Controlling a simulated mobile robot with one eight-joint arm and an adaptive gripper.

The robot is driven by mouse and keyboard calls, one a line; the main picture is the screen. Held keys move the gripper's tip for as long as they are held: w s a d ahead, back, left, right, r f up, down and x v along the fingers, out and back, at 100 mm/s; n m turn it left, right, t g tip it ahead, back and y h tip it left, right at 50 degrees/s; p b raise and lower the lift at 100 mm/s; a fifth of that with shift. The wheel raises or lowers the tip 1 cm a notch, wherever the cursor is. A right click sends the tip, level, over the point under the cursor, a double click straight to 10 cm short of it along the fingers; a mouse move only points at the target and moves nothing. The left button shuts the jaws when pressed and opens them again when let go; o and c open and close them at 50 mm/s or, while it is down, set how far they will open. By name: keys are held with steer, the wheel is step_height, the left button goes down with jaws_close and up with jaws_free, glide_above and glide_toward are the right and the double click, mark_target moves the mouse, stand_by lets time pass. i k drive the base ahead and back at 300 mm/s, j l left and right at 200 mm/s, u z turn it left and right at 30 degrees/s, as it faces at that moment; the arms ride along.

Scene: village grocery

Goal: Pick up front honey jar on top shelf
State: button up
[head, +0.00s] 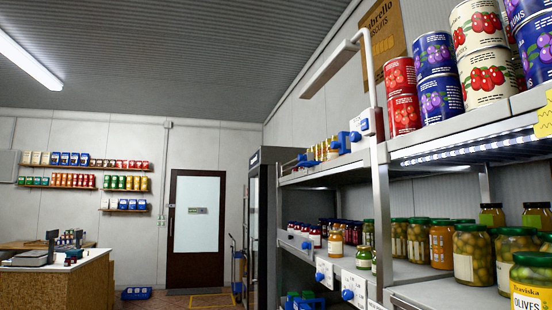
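A row of small golden jars (319,152), which look like honey, stands on the top shelf (330,167) of the shelving right of centre. They overlap in a line going back, and the nearest one (333,149) is partly beside a blue tag holder. Their labels are too small to read. An orange-gold jar (335,241) with a label stands on the shelf below, near its front edge. My gripper is not in view.
Large fruit cans (436,91) are stacked on the near shelving at right, with jars of olives and pickles (473,254) below. Blue and white tag holders (353,288) stick out from shelf edges. A counter (55,283) stands at far left; a door (196,230) is at the back.

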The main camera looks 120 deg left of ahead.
mark_target(332, 154)
steer(key=u, duration=3.4)
steer(key=i+j, duration=0.2)
steer(key=i, duration=0.65)
steer(key=i+j+u, duration=0.1)
steer(key=i, duration=0.75)
steer(key=i+j+u, duration=0.1)
steer(key=i, duration=0.7)
